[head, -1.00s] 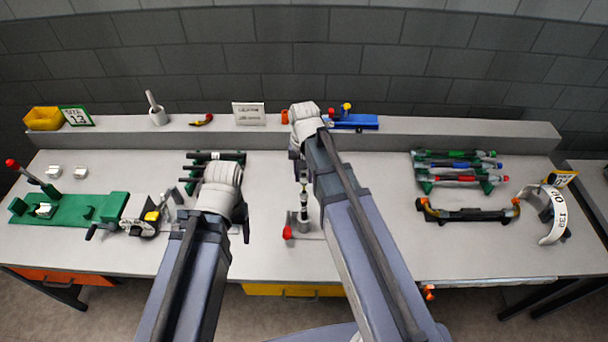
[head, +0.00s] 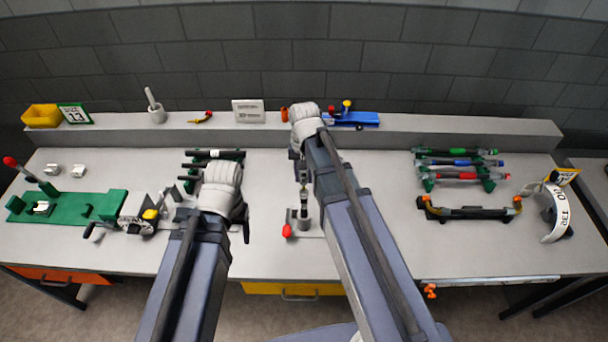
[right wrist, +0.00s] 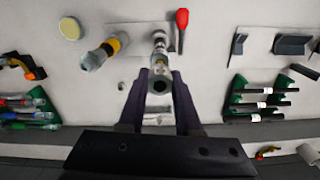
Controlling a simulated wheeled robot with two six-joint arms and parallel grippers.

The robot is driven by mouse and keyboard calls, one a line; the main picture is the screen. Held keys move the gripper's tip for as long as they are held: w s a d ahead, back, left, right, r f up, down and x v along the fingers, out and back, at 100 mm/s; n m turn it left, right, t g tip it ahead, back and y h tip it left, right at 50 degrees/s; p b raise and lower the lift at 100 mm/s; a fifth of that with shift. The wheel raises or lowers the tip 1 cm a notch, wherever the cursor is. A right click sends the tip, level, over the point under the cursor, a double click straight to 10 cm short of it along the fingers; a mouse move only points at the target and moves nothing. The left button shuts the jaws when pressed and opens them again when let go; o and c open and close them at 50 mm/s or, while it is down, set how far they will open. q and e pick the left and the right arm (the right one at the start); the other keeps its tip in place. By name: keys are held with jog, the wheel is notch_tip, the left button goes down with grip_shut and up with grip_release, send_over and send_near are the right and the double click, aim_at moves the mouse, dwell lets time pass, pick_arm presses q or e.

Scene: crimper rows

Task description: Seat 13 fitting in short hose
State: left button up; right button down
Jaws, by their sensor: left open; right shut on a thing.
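My right gripper (right wrist: 157,98) is shut on a metal fitting with a dark round opening (right wrist: 160,82), seen end-on in the right wrist view. In the head view, my right gripper (head: 298,155) points down at mid-table, partly hidden by its arm. Below it stands an upright metal piece (head: 304,200) in a small fixture with a red-tipped lever (head: 287,231). I cannot tell whether the fitting touches that piece, nor make out the short hose there. My left gripper (head: 240,218) is open and empty, left of the fixture and low over the table.
Black hoses (head: 215,155) lie on a green rack behind my left gripper. A green lever bench (head: 75,205) is at left.

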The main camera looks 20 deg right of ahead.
aim_at(304, 182)
jog(key=shift+f+b, duration=1.5)
jog(key=shift+f, duration=0.05)
jog(key=c, duration=0.5)
grip_release()
notch_tip(304, 182, up, 8)
jog(key=p, duration=0.8)
jog(key=shift+f, duration=0.15)
jog(key=s+a+f+n+b, duration=0.2)
jog(key=s+a+f+b, duration=0.1)
jog(key=s+f+b, duration=0.1)
jog(key=s+a+f+n+b, duration=0.3)
jog(key=s+a+f+b, duration=0.1)
jog(key=s+f+b, duration=0.1)
jog(key=s+a+f+n+h+b, duration=0.1)
jog(key=s+a+f+n+b, duration=0.2)
jog(key=s+f+b, duration=0.2)
jog(key=shift+s+a+f+b, duration=0.15)
jog(key=shift+a+f+b, duration=0.15)
jog(key=shift+b, duration=0.2)
